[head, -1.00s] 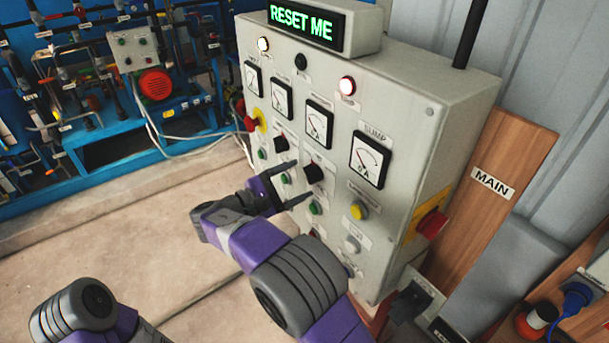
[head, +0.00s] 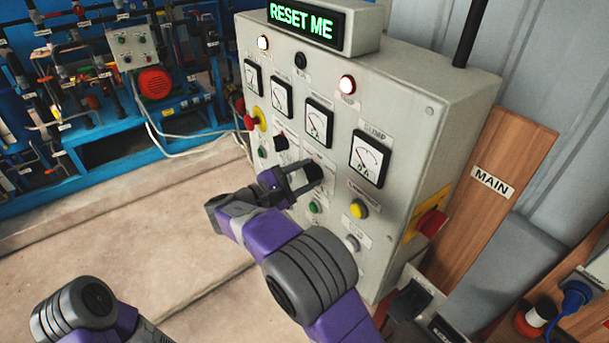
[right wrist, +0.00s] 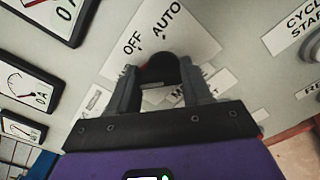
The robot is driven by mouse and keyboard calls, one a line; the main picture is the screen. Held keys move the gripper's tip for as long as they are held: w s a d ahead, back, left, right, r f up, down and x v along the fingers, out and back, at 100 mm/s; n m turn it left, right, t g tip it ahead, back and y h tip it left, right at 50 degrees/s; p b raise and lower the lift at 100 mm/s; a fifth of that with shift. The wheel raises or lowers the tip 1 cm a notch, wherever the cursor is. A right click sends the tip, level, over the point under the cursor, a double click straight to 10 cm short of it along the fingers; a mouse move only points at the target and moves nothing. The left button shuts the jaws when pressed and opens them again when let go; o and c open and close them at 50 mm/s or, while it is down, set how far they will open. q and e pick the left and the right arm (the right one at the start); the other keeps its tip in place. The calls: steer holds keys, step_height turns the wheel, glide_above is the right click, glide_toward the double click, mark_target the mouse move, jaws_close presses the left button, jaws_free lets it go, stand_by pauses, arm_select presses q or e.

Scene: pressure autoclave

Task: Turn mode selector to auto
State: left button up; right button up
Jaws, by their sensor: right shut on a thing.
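The mode selector is a black knob (head: 313,172) on the front of the grey control panel. In the right wrist view the knob (right wrist: 163,68) sits on a white plate marked OFF and AUTO; a third marking is partly hidden by the gripper. My right gripper (head: 297,176) is shut on the knob, with one finger on each side. It also shows in the right wrist view (right wrist: 160,85). A red mark shows at the knob's edge, but its exact pointing is hard to tell. My left gripper is out of view; only part of that arm shows at bottom left.
Gauges, lamps and buttons surround the knob, including a yellow button (head: 358,209) and a second black knob (head: 281,142). A red emergency stop (head: 250,121) is at the panel's left. The display (head: 305,23) reads RESET ME. Floor left of the panel is clear.

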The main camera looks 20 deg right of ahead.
steer(key=m+b, duration=0.3)
steer(key=shift+s+f, duration=0.1)
steer(key=shift+f, duration=0.1)
steer(key=m+b, duration=0.8)
steer(key=b, duration=0.1)
steer(key=m+b, duration=0.4)
steer(key=m, duration=0.1)
steer(key=shift+s+f, duration=0.2)
steer(key=shift+f, duration=0.1)
steer(key=shift+m+b, duration=2)
steer(key=shift+b, duration=0.15)
steer(key=shift+r, duration=0.1)
steer(key=o, duration=1.1)
steer(key=shift+c, duration=0.2)
